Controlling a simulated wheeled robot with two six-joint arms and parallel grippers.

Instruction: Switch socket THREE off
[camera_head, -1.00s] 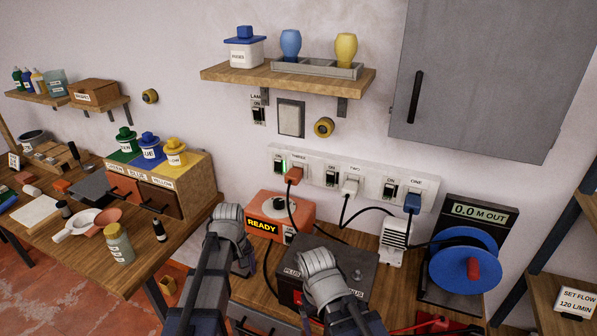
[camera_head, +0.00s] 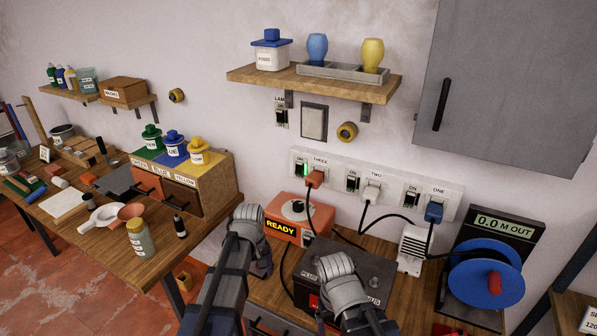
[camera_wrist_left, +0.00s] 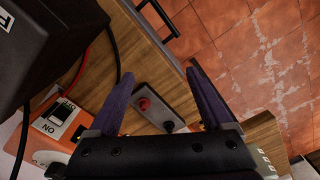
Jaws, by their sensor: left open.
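Socket THREE (camera_head: 318,178) is the leftmost socket of the white wall strip. An orange plug with a dark cable sits in it. Its dark rocker switch (camera_head: 300,169) is to the left of the plug, with a lit green light beside it.
Sockets TWO (camera_head: 371,192) and ONE (camera_head: 434,211) hold white and blue plugs. Below the strip stand an orange READY box (camera_head: 290,222), a black box (camera_head: 350,265) and a blue cable reel (camera_head: 486,272). A shelf (camera_head: 315,82) overhangs above. Cables hang before the wall.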

